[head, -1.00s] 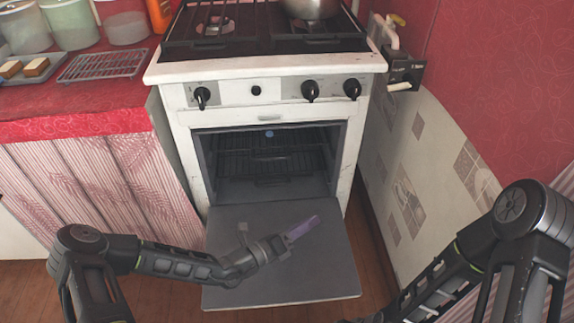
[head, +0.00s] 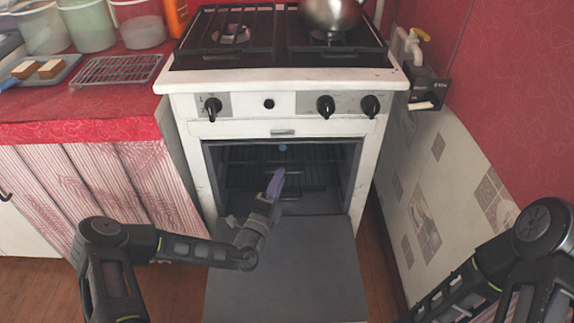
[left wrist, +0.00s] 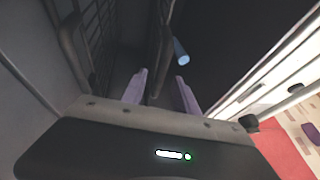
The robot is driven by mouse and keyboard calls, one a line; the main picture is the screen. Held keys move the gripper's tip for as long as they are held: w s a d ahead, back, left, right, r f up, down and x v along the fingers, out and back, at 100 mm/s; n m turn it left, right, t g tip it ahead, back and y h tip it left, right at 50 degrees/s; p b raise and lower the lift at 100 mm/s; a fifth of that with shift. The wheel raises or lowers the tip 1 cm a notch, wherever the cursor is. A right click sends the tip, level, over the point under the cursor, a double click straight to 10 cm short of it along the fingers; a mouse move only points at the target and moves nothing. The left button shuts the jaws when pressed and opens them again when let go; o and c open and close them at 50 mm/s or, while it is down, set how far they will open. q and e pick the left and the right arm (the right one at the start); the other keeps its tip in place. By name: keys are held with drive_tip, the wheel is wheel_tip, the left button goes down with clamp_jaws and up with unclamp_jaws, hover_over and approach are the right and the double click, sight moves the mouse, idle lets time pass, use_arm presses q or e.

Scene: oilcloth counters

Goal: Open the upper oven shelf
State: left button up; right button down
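The oven's open cavity shows in the head view, with dark wire shelves inside. The upper oven shelf (head: 312,154) spans the cavity above a lower one. My left gripper (head: 275,183), with purple fingers, reaches into the oven mouth in front of the shelves. In the left wrist view its fingers (left wrist: 160,92) are apart, with the dark handle bar (left wrist: 164,50) of a shelf between or just beyond them. I cannot tell whether they touch it. Another dark handle (left wrist: 72,45) lies to the left there. My right gripper is out of view; only its arm shows.
The oven door (head: 285,270) hangs open below the gripper. The stove top (head: 280,40) carries a metal pot (head: 332,14). A red-covered counter (head: 80,115) stands left, and a tiled wall panel (head: 425,190) is close on the right.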

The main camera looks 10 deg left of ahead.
use_arm(q)
drive_tip(key=b+x, duration=0.1)
drive_tip(key=x, duration=0.5)
drive_tip(key=shift+w+b, duration=0.25)
drive_tip(key=shift+b, duration=0.05)
drive_tip(key=shift+d, duration=0.1)
drive_tip(key=shift+c, duration=0.6)
drive_tip(key=shift+r, duration=0.1)
clamp_jaws()
